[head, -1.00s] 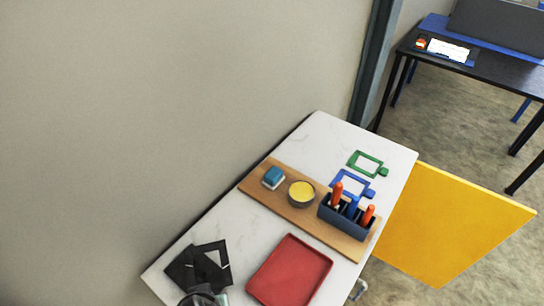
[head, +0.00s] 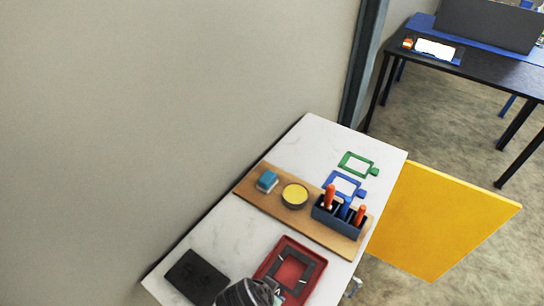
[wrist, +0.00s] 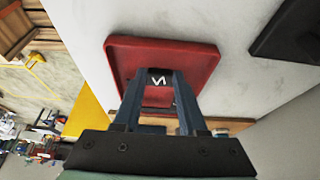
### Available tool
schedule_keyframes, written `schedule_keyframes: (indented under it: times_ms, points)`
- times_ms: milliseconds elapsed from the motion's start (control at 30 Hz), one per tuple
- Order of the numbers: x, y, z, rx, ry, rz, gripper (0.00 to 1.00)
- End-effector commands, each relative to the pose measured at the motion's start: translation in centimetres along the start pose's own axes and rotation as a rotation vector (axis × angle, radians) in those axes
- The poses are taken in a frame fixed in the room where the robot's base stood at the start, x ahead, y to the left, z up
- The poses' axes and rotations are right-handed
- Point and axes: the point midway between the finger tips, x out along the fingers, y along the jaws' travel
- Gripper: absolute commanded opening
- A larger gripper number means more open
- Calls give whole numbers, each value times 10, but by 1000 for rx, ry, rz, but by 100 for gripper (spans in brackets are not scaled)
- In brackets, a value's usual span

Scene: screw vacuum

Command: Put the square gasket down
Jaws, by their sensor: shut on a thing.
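The square gasket (head: 309,258) is a dark square frame in the head view. It appears over the red tray (head: 269,259), with red showing through its opening. My gripper (head: 273,288) is shut on its near side; the hand hides that part. In the wrist view the fingers of my gripper (wrist: 160,76) are close together in front of the red tray (wrist: 204,62). I cannot tell whether the gasket touches the tray floor or hangs just above it.
A black pad (head: 194,276) lies bare on the white table (head: 224,229) left of the tray. Behind, a wooden board (head: 260,199) carries a blue block (head: 267,181), a yellow-topped tin (head: 295,195) and a tool holder (head: 337,217). Blue (head: 344,175) and green (head: 350,156) frames lie farther back.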

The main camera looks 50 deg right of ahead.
Motion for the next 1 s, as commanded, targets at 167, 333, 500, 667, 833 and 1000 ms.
schedule_keyframes:
  times_ms: [167,333,500,667,833,1000]
  points:
    - [15,0,6,-1,0,-1,0]
    - [16,-1,6,0,1,-3,0]
    - [19,-1,8,0,1,-2,0]
    - [18,-1,7,0,1,-2,66]
    - [18,-1,7,0,1,-2,71]
    - [16,-1,7,0,1,-2,71]
